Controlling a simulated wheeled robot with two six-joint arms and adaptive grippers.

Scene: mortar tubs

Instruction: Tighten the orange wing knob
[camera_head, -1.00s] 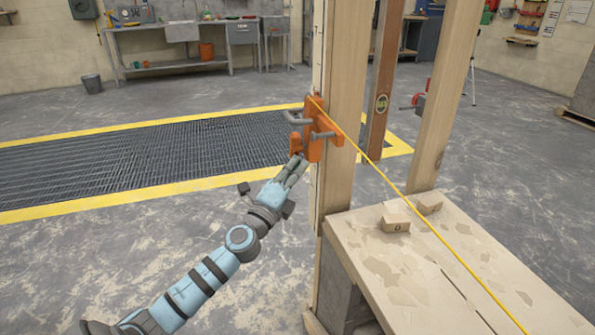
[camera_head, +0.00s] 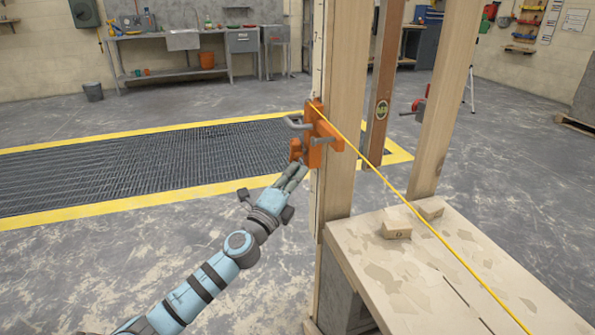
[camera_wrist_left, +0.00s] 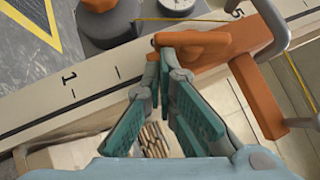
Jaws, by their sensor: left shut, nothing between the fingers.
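An orange clamp (camera_head: 315,135) with grey metal bars is fixed to the upright wooden post (camera_head: 342,130). A small orange piece on its lower left, which looks like the wing knob (camera_head: 296,149), is just above my left fingertips. In the left wrist view the orange wing knob (camera_wrist_left: 195,42) shows right beyond the fingertips, partly covered by them. My left gripper (camera_head: 301,167) is shut and empty, pointing up at the knob from below. In the left wrist view its green-padded fingers (camera_wrist_left: 166,60) meet at the tips. I cannot tell whether they touch the knob. My right gripper is out of view.
A yellow string (camera_head: 430,225) runs from the clamp down across the block-topped wall (camera_head: 410,270) on the right. A small block (camera_head: 396,230) lies on it. A post (camera_head: 440,120) stands behind. The floor left of the post is open, with a grating (camera_head: 150,160).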

